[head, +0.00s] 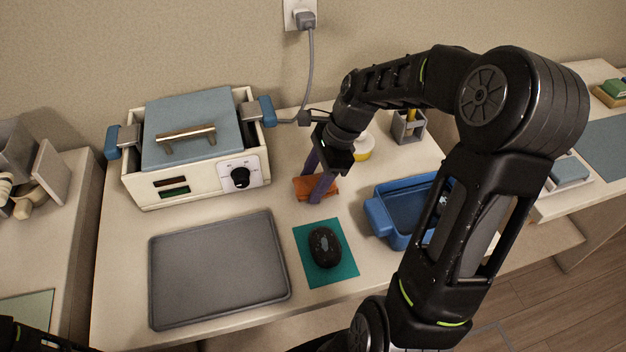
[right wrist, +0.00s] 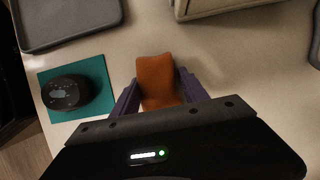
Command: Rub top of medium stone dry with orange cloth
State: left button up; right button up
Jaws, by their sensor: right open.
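The orange cloth (head: 302,187) lies on the table between the warmer and the teal mat. My right gripper (head: 318,185) is over it with its purple fingers pointing down. In the right wrist view the orange cloth (right wrist: 157,80) sits between the two open fingers (right wrist: 157,95), one on each side. I cannot tell whether either finger touches it. A dark rounded stone (head: 324,247) rests on the teal mat (head: 347,270). It also shows in the right wrist view (right wrist: 68,93), with a pale patch on top. My left gripper is not in view.
A wax warmer (head: 253,171) with a blue-grey lid stands at the back left, its cord running to a wall outlet. A grey tray (head: 220,270) lies in front of it. A blue container (head: 380,217) stands right of the mat. A yellow-and-white round item (head: 362,150) and a grey holder (head: 408,130) are behind.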

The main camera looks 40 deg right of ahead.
jog(key=b+v, duration=0.1)
jog(key=v, duration=0.7)
dwell(0.7)
